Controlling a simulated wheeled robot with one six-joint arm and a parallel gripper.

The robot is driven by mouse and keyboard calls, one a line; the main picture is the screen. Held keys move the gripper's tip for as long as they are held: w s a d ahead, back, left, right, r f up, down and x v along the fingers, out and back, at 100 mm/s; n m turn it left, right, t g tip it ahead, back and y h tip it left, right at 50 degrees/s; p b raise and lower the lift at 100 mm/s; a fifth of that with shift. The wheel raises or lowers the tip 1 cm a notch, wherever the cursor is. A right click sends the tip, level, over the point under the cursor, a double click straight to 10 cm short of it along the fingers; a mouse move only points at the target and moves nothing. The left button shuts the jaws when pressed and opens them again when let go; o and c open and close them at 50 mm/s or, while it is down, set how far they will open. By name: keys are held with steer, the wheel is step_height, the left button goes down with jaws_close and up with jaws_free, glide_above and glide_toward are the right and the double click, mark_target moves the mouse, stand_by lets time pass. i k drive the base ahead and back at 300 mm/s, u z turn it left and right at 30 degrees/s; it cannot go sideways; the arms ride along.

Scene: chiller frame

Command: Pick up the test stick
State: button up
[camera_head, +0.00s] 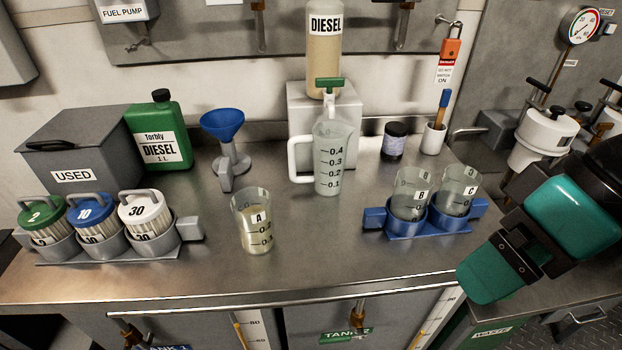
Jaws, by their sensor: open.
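The test stick (443,101) appears to be the thin stick with a blue top and an orange-brown shaft. It stands slightly tilted in a small white cup (433,139) at the back right of the steel counter. The cup hides its lower end. My gripper (487,274), teal and dark, is at the right, over the counter's front right edge. It is open, with nothing seen in it. It is well in front of the stick and to its right, not touching it. Its fingertips are hard to make out.
A dark jar (394,141) stands left of the cup. In front is a blue holder (428,229) with beakers B and C. A measuring jug (331,158), beaker A (254,222), a blue funnel (222,124) and a filter rack (110,250) stand further left. The front middle counter is clear.

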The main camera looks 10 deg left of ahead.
mark_target(446, 92)
steer(key=u, duration=3.05)
steer(key=k, duration=1.25)
steer(key=z, duration=1.5)
steer(key=i, duration=0.7)
steer(key=z, duration=0.05)
